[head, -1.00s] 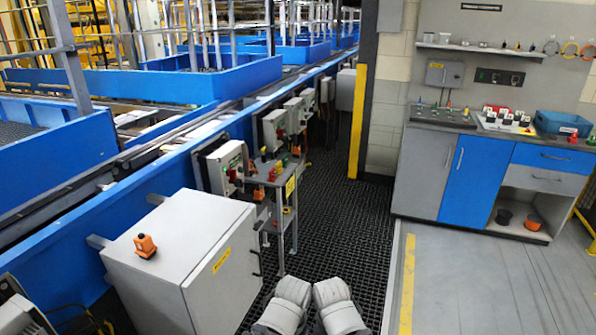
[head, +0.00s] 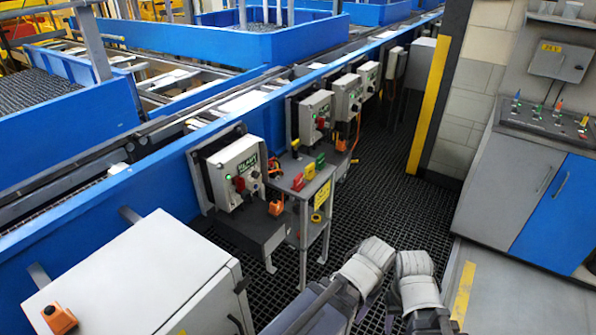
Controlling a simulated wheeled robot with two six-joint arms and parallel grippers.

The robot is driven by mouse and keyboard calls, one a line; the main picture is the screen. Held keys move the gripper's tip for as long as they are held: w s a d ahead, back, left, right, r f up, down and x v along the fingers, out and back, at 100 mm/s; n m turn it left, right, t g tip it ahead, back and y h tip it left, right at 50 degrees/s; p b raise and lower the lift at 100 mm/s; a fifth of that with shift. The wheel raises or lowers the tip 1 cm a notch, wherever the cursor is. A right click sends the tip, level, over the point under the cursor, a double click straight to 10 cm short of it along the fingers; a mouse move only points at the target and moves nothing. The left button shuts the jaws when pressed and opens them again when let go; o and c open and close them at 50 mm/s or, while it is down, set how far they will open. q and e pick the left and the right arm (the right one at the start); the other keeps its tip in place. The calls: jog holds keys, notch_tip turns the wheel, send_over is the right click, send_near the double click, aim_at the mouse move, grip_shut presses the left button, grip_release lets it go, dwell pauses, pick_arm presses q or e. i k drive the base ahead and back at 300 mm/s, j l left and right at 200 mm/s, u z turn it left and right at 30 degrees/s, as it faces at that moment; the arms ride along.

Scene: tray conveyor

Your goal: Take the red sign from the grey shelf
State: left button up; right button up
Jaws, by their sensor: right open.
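The grey shelf (head: 283,181) is a small stand on thin legs beside the blue conveyor, left of centre in the head view.
Control boxes (head: 236,165) line the blue conveyor side behind the shelf. A large grey cabinet (head: 150,270) stands at the lower left. A yellow-edged post (head: 430,100) and a blue-and-grey workbench (head: 568,212) stand at the right. Dark grating floor between is clear.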

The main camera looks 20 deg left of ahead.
aim_at(298, 185)
jog(key=i+l+u, duration=0.15)
jog(key=i+u, duration=0.35)
jog(key=i+l+u, duration=0.95)
jog(key=k+j, duration=0.05)
jog(key=j, duration=0.05)
